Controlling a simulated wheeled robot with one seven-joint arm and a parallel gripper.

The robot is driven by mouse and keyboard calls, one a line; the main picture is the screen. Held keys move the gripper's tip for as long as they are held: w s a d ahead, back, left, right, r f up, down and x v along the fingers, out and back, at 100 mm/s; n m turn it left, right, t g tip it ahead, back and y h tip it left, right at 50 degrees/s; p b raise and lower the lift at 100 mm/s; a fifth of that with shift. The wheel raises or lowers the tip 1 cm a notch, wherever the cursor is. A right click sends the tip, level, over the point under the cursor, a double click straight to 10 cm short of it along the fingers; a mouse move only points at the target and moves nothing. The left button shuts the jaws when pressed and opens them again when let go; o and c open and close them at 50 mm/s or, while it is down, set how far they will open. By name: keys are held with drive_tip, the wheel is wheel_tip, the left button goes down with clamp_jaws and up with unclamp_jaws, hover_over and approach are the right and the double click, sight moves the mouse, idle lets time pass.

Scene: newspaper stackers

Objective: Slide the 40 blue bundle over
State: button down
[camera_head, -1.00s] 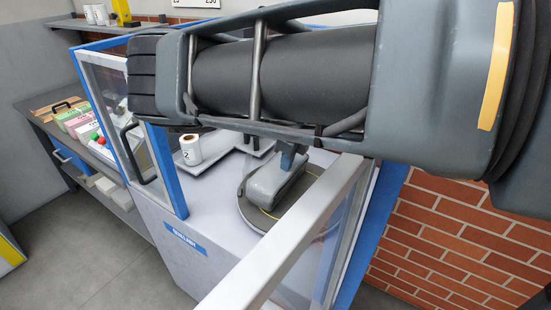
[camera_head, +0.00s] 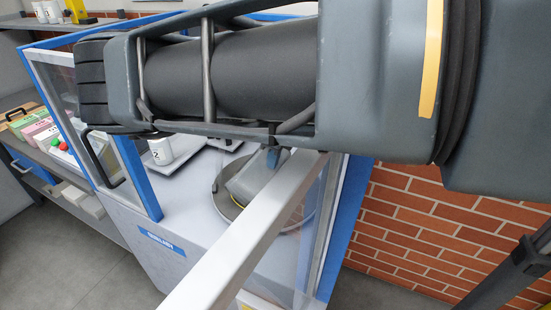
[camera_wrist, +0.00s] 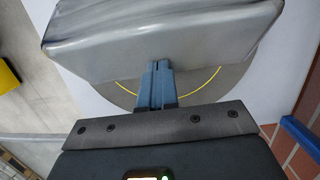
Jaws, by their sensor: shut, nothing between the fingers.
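A grey, shiny wrapped bundle (camera_head: 248,181) lies on a round dark turntable (camera_head: 222,203) inside the blue-framed machine. No count or blue marking on it is readable. It fills the top of the wrist view (camera_wrist: 160,35), over the turntable (camera_wrist: 205,88) with its yellow ring line. My gripper (camera_head: 273,157) is at the bundle's near side, its blue fingers closed together with nothing between them. In the wrist view the fingertips (camera_wrist: 158,66) meet the bundle's lower edge; I cannot tell whether they press on it. My arm and a white rail hide part of the bundle and turntable.
A white frame rail (camera_head: 250,232) and clear panel stand in front of the turntable. A white roll marked 2 (camera_head: 160,152) sits on a grey tray to the left. An open door with a black handle (camera_head: 103,160) is further left. A brick wall (camera_head: 440,235) is at right.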

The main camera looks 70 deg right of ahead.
wheel_tip(320, 180, up, 8)
drive_tip(key=s+b, duration=0.1)
drive_tip(key=shift+s+f+b, duration=0.2)
drive_tip(key=shift+f+b, duration=0.05)
drive_tip(key=shift+b, duration=0.15)
drive_tip(key=c, duration=1.8)
unclamp_jaws()
drive_tip(key=shift+c, duration=0.2)
